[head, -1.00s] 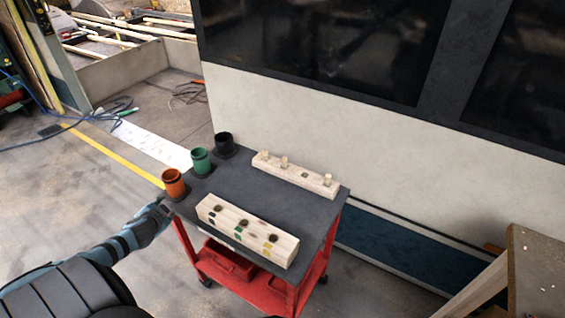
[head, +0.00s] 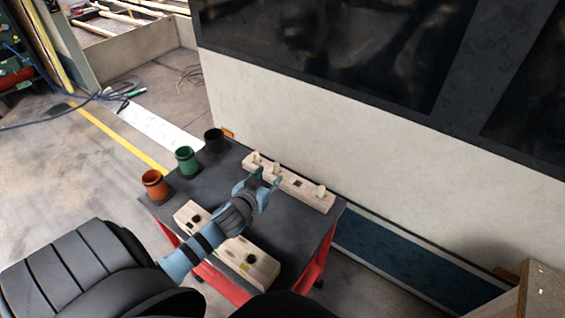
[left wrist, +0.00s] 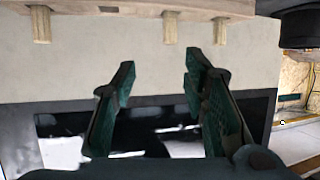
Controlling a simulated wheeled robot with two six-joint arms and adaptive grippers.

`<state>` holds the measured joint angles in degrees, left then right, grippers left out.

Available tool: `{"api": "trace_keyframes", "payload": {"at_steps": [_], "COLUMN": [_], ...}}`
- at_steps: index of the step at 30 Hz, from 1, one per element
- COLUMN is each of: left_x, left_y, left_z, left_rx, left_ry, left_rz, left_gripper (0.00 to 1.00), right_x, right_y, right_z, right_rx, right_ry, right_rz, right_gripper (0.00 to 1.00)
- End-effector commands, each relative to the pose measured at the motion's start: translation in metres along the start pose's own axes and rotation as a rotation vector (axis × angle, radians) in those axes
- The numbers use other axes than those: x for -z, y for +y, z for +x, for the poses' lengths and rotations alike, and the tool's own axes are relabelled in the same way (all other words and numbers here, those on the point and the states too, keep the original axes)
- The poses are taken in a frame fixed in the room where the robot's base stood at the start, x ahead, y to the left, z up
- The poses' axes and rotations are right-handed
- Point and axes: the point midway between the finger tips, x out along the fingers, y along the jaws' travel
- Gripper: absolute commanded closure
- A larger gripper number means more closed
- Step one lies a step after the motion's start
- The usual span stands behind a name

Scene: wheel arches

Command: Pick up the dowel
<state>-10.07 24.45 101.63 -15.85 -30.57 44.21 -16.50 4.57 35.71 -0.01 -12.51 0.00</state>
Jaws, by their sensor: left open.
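A pale wooden rack (head: 312,194) lies along the back of the dark cart top. Three short dowels stand upright in it: a left one (head: 256,158), a middle one (head: 276,169) and a right one (head: 321,190). In the left wrist view, which shows the scene upside down, the right dowel (left wrist: 40,24), middle dowel (left wrist: 170,27) and left dowel (left wrist: 220,30) point downward. My left gripper (head: 268,180) is open and empty just in front of the rack, near the middle dowel. Its spread fingers (left wrist: 159,72) touch no dowel in the wrist view. My right gripper is not in view.
A front block (head: 250,262) with holes and coloured marks lies partly under my left arm. Orange (head: 155,186), green (head: 187,162) and black (head: 215,141) cups stand along the cart's left edge. A pale wall (head: 300,110) rises behind the cart.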

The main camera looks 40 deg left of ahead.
Motion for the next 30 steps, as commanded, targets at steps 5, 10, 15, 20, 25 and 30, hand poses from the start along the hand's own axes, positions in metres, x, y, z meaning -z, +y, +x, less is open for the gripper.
{"api": "trace_keyframes", "payload": {"at_steps": [5, 10, 15, 20, 25, 30], "left_x": [-0.004, -0.004, -0.011, -0.009, -0.008, -0.008], "left_y": [-0.007, -0.008, -0.013, -0.012, -0.011, -0.011], "left_z": [0.047, 0.071, 0.103, 0.121, 0.121, 0.121], "left_rx": [0.011, 0.01, 0.01, 0.007, 0.006, 0.006], "left_ry": [0.0, 0.0, -0.001, 0.0, 0.0, 0.0], "left_rz": [-0.004, -0.002, -0.002, 0.001, 0.002, 0.002], "left_gripper": [0.6, 0.6, 0.6, 0.6, 0.6, 0.87], "right_x": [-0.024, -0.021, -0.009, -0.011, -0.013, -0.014], "right_y": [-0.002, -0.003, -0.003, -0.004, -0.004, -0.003], "right_z": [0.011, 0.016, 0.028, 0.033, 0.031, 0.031], "right_rx": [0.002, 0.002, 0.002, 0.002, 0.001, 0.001], "right_ry": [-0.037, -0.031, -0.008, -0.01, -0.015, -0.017], "right_rz": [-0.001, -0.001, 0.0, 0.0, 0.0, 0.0], "right_gripper": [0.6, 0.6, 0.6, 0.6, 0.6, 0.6]}}
